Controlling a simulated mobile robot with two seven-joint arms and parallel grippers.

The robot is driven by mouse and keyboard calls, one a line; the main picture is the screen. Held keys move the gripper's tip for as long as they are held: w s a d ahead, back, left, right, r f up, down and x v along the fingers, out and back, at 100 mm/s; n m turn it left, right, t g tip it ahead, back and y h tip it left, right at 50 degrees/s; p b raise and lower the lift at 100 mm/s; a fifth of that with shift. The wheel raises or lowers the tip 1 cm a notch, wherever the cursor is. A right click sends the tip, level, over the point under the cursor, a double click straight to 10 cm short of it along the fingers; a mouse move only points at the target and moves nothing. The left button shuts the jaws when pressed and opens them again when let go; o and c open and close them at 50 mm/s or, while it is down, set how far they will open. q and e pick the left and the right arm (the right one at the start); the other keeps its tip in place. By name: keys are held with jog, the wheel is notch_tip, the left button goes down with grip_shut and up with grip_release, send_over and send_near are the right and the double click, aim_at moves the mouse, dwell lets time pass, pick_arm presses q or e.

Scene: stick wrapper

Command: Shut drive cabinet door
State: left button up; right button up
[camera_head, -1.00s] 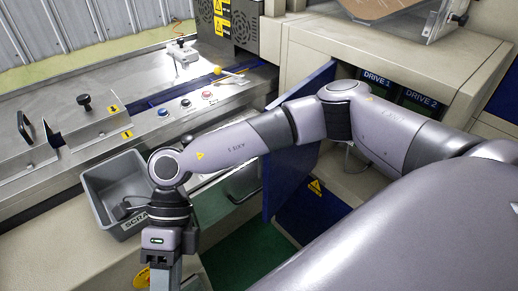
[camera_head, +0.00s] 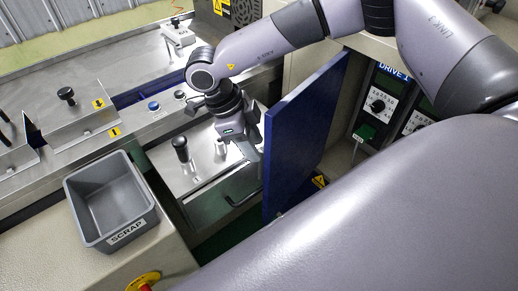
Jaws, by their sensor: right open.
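The drive cabinet door (camera_head: 308,125) is a dark blue panel. My right gripper (camera_head: 248,152) points down just left of the door, over the metal drawer unit. It is open with nothing seen between the fingers. I cannot tell whether it touches the door. My right arm hides the upper part of the cabinet. My left gripper is out of view.
A grey scrap bin (camera_head: 110,200) sits on the beige ledge at left. A black knob (camera_head: 181,148) rises from the metal top beside my gripper. A drawer handle (camera_head: 243,198) sticks out below. A red and yellow emergency button (camera_head: 143,282) is at the bottom.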

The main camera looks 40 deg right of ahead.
jog(key=shift+x, duration=1.95)
grip_shut()
